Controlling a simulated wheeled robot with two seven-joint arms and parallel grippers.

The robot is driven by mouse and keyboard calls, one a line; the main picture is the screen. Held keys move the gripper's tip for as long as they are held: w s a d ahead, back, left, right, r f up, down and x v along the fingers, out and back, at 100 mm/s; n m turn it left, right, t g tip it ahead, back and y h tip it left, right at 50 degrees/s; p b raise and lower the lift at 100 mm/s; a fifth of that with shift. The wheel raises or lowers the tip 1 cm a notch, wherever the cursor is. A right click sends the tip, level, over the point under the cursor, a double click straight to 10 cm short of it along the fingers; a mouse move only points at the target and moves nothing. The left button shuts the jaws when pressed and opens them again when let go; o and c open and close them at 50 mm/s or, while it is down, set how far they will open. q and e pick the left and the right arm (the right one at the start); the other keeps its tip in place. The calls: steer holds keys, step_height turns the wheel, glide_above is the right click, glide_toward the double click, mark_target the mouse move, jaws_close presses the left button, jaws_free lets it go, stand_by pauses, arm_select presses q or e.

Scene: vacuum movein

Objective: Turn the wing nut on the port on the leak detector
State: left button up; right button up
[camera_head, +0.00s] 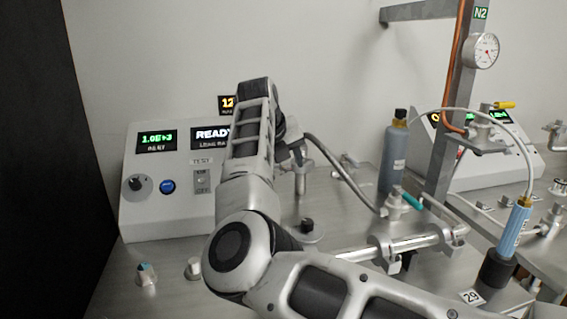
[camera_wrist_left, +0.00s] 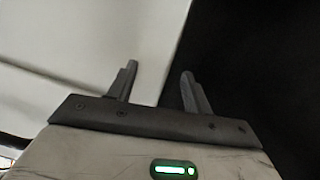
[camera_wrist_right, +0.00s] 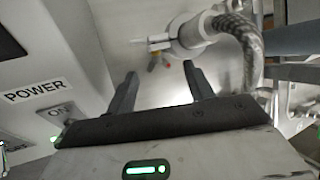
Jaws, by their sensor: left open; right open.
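The leak detector (camera_head: 143,205) is the pale console at the left of the head view, with a lit READY display. My right arm covers part of it. A metal port with a clamp (camera_wrist_right: 190,35) and braided hose shows in the right wrist view, ahead of my right gripper (camera_wrist_right: 160,72). A small pale piece that may be the wing nut (camera_wrist_right: 154,42) sticks out left of the clamp.
The braided hose (camera_head: 340,168) runs right to a valve with a teal handle (camera_head: 412,200). A grey bottle (camera_head: 393,157) and a metal post (camera_head: 447,130) stand to the right. A blue cylinder (camera_head: 514,228) is at the far right. A dark panel (camera_head: 45,150) borders the left.

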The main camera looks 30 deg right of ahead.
steer(key=shift+f, duration=0.15)
steer(key=c, duration=1)
